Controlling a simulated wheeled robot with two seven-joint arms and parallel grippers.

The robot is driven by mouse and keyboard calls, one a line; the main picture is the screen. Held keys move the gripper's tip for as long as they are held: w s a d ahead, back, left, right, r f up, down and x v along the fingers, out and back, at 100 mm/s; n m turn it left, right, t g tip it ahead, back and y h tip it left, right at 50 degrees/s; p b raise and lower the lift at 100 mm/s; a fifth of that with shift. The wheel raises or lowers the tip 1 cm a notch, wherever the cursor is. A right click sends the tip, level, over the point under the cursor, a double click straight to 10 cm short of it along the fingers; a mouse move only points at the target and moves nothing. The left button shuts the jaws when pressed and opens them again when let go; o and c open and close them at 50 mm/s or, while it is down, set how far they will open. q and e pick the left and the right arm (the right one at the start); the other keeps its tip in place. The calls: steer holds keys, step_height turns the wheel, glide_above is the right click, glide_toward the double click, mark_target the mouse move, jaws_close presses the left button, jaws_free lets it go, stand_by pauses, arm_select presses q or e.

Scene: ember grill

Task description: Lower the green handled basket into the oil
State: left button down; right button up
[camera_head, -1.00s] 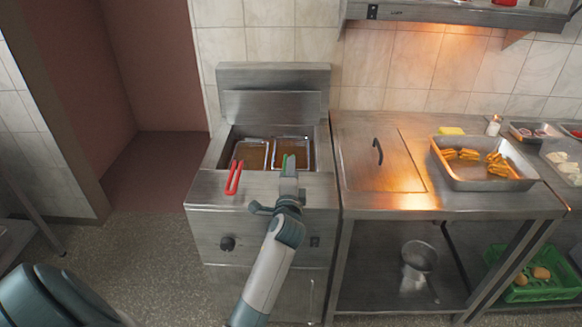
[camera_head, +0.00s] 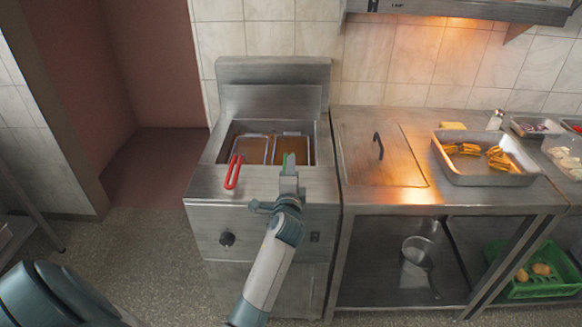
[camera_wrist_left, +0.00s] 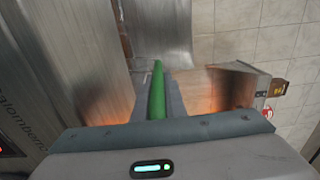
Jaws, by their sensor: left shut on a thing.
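The green handle (camera_head: 289,159) belongs to the right one of two wire baskets in the fryer well. My left gripper (camera_head: 289,172) is shut on this handle at the well's front edge. In the left wrist view the green handle (camera_wrist_left: 157,92) stands between the two fingers. The green-handled basket (camera_head: 291,148) sits within the well, with brown oil (camera_head: 291,154) showing through it. How deep its bottom is in the oil I cannot tell. My right gripper is not in view.
The red handle (camera_head: 234,172) of the left basket lies over the fryer's front edge, left of my gripper. A steel counter (camera_head: 360,195) adjoins the fryer on the right, with a tray (camera_head: 484,179) of orange food. A green crate (camera_head: 530,287) is on the lower shelf.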

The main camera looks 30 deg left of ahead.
arm_select(q)
steer(key=shift+f+b, duration=0.3)
steer(key=shift+f, duration=0.15)
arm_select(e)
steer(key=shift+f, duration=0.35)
arm_select(q)
steer(key=c, duration=1.7)
jaws_free()
steer(key=shift+a+f, duration=0.1)
steer(key=shift+a, duration=0.05)
steer(key=shift+c, duration=0.2)
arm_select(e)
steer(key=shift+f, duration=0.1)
arm_select(q)
steer(key=shift+f, duration=0.15)
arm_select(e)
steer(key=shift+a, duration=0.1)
